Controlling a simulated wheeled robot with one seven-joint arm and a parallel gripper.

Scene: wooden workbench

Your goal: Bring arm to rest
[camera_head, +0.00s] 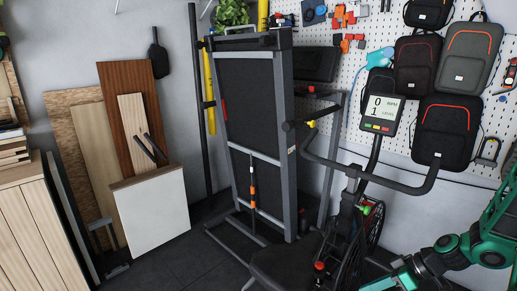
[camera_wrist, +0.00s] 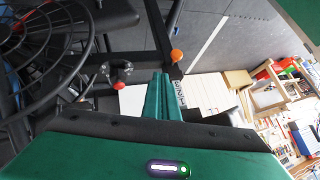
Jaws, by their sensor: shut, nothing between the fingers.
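My green arm (camera_head: 475,250) shows at the lower right of the head view, bent, in front of the exercise bike and near the pegboard wall. Its far end runs out of the bottom edge, so I cannot make out my gripper there. In the wrist view my gripper (camera_wrist: 163,95) shows as two green fingers pressed together, with nothing between them. Beyond the fingertips are a dark bar with an orange knob (camera_wrist: 176,55) and grey floor (camera_wrist: 220,50). No contact with anything is visible.
An exercise bike (camera_head: 430,185) with a display stands close to my arm; its black wheel (camera_wrist: 45,45) fills the wrist view's left. A folded treadmill (camera_head: 250,130) stands behind. Backpacks (camera_head: 445,130) hang on the pegboard. Wooden boards (camera_head: 130,110) lean at left. Dark floor (camera_head: 175,260) is clear between.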

